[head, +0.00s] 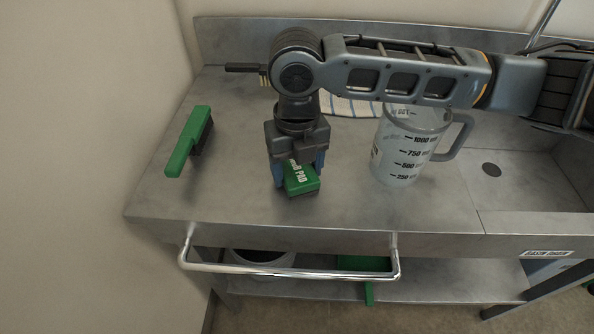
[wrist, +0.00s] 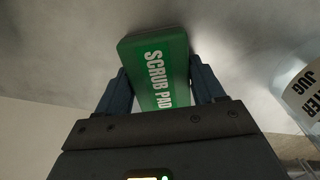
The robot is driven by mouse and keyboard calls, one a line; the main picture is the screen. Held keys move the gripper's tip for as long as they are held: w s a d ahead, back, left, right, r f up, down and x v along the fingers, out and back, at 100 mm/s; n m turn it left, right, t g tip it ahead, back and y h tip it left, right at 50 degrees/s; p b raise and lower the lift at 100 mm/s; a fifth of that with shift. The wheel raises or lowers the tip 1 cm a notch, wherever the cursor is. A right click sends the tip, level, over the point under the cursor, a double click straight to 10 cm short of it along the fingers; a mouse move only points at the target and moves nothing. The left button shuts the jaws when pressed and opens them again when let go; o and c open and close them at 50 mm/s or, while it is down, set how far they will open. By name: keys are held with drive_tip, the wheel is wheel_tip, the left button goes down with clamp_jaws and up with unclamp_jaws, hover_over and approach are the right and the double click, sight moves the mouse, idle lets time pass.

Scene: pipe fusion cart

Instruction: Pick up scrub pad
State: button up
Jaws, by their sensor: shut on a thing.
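The scrub pad is a green block with white lettering. In the head view the scrub pad (head: 302,181) is near the front middle of the steel worktop. My gripper (head: 297,172) points down over it with its blue fingers on either side. In the wrist view the scrub pad (wrist: 160,68) sits between the two fingers of my gripper (wrist: 165,90), which is shut on it. Its label reads SCRUB PAD. I cannot tell whether the pad touches the worktop or is slightly above it.
A clear measuring jug (head: 402,150) stands right of my gripper, with a sink basin (head: 520,185) beyond. A green brush (head: 188,142) lies at left. A striped cloth (head: 350,106) and a dark-handled brush (head: 246,68) lie behind. A rail (head: 290,272) runs along the front edge.

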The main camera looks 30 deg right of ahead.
sight(297, 168)
drive_tip(key=c, duration=0.3)
wheel_tip(297, 168, up, 10)
idle(0.5)
drive_tip(key=o, duration=0.5)
drive_tip(key=c, duration=0.3)
